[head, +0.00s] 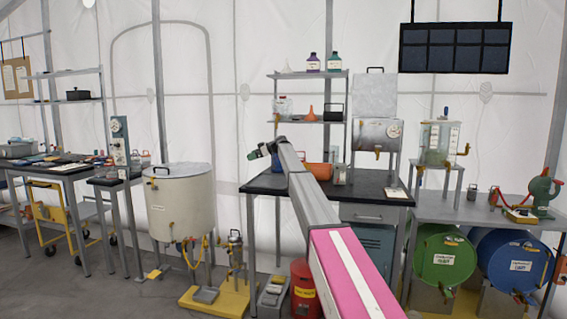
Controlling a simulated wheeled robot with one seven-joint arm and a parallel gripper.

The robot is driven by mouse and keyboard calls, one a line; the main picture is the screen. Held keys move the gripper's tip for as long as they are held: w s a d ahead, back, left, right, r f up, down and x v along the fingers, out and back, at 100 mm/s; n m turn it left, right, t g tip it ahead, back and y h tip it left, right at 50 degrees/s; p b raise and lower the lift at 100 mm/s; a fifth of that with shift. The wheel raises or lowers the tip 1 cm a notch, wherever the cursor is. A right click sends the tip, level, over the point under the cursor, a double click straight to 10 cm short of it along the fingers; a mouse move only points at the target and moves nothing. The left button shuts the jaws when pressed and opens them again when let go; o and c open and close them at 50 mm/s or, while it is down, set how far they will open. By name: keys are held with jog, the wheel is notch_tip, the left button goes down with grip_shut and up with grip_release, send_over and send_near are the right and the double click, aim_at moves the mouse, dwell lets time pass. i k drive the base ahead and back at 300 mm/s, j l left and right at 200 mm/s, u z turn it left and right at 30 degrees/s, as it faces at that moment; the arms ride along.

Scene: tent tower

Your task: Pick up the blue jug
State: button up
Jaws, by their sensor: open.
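I cannot pick out a blue jug for certain in the head view. My arm crosses in front of the black-topped bench (375,188) and hides part of what stands there. An orange bowl (319,177) shows just right of the arm on that bench. My gripper (257,152) is at the far end of the arm, small in the picture, over the bench's left part. It is open, and I see nothing held in it.
A large cream tank (180,205) stands left of the bench. A shelf (312,74) with bottles rises behind it. A green drum (443,258) and a blue drum (515,262) lie under the right table (455,208). A red bin (304,290) stands below the arm.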

aim_at(279, 168)
jog(key=i+l, duration=0.65)
jog(key=l, duration=0.25)
jog(key=i+l, duration=0.35)
jog(key=l, duration=0.15)
